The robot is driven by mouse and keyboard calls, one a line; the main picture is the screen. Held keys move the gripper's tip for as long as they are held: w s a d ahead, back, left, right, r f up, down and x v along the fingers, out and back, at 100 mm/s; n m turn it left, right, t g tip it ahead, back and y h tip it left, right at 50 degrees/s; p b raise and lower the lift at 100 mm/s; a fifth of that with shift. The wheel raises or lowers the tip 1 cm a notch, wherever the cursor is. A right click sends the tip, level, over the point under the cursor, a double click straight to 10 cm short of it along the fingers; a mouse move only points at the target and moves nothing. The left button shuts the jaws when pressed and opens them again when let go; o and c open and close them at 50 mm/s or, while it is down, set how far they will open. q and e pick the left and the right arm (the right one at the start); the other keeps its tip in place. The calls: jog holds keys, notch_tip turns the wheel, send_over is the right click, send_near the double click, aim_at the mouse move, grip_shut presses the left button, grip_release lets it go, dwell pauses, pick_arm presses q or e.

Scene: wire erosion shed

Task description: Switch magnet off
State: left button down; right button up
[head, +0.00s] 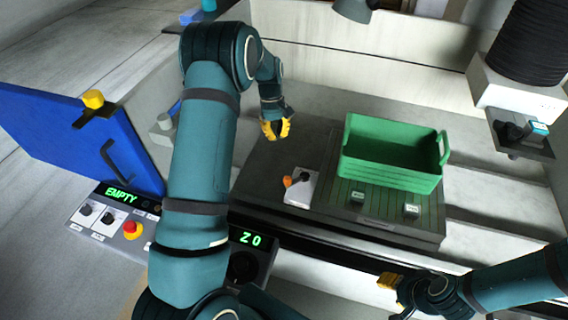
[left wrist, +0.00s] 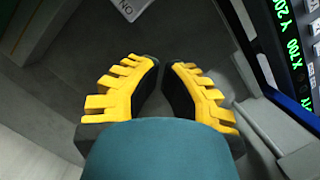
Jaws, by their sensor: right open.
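The dark ribbed plate (head: 375,202), which looks like the magnet, lies on the machine bed, with small white labels on its front part. A pale block (head: 300,188) with a dark knob and an orange-tipped lever (head: 287,181) sits at its left end. My left gripper (head: 275,129) hangs beyond and left of this block, clear of it. Its yellow fingers stand apart and empty, as the left wrist view (left wrist: 161,62) also shows. A white label (left wrist: 130,8) is cut off at that view's top edge. My right gripper (head: 388,281) is open near the bed's front edge, partly hidden.
A green crate (head: 390,160) stands on the plate, right of the lever block. A blue door (head: 75,135) is at left, near a control panel (head: 110,218) reading EMPTY, with a red button. A grey column base (head: 515,90) stands at right. Bare bed lies behind the crate.

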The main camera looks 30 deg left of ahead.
aim_at(297, 177)
pick_arm(q)
jog(key=x, duration=0.9)
jog(key=shift+f, duration=0.25)
jog(key=shift+s+d+f+p, duration=0.1)
jog(key=shift+s+d+p, duration=0.15)
jog(key=shift+s+d, duration=0.3)
jog(key=shift+s+d+f+p, duration=0.1)
jog(key=shift+s+d+p, duration=0.2)
jog(key=shift+d, duration=0.4)
jog(key=shift+s+d, duration=0.35)
jog(key=shift+d, duration=0.1)
jog(key=shift+f, duration=0.1)
